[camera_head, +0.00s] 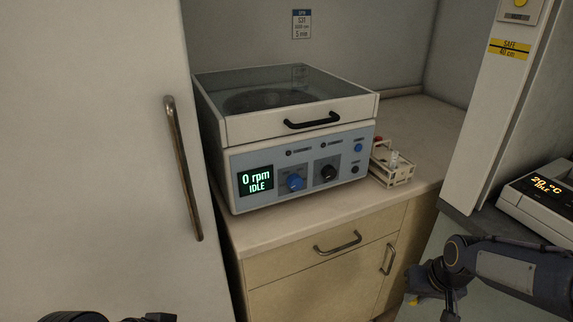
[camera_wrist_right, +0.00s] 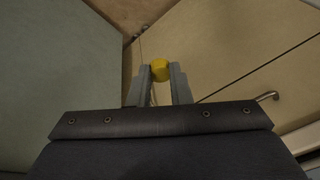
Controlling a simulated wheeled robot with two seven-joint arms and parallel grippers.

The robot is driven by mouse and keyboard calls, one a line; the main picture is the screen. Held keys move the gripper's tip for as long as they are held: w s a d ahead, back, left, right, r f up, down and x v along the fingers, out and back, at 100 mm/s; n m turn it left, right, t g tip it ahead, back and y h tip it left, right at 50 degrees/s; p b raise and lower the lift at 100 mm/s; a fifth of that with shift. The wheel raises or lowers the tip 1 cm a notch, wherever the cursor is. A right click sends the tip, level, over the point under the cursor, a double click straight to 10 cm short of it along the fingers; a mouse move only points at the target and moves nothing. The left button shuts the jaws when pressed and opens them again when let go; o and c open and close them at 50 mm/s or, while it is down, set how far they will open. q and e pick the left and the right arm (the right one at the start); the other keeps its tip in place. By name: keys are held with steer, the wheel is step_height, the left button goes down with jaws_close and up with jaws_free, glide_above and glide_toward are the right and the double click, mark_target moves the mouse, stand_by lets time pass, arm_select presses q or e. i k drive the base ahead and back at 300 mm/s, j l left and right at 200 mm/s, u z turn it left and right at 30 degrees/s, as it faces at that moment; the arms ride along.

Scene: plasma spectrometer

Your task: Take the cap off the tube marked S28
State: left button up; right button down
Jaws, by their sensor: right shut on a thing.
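My right gripper (camera_head: 425,298) is at the lower right of the head view, in front of the bench. In the right wrist view its two fingers (camera_wrist_right: 160,84) are shut on a yellow cap (camera_wrist_right: 160,70). A little yellow also shows beside the gripper in the head view. Whether a tube is under this cap is unclear, and no S28 mark is readable. A small pale rack (camera_head: 399,181) stands on the bench right of the centrifuge, with a red-capped item and a pale tube (camera_head: 394,160) in it. Only dark parts of my left arm show at the bottom left edge.
The centrifuge (camera_head: 300,150) stands on the bench with its lid shut, reading 0 rpm IDLE. A drawer and a cupboard door are below. A tall white door (camera_head: 90,150) is at left. A device (camera_head: 545,195) reading 20 °C is at right.

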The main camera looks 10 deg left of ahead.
mark_target(394, 159)
steer(key=k+u, duration=0.15)
steer(key=u, duration=0.2)
steer(key=k+u, duration=0.15)
steer(key=u, duration=0.2)
steer(key=k+j+u, duration=0.15)
steer(key=u, duration=0.2)
steer(key=l+u, duration=0.35)
steer(key=l, duration=0.4)
steer(key=l+u, duration=0.4)
steer(key=l, duration=0.35)
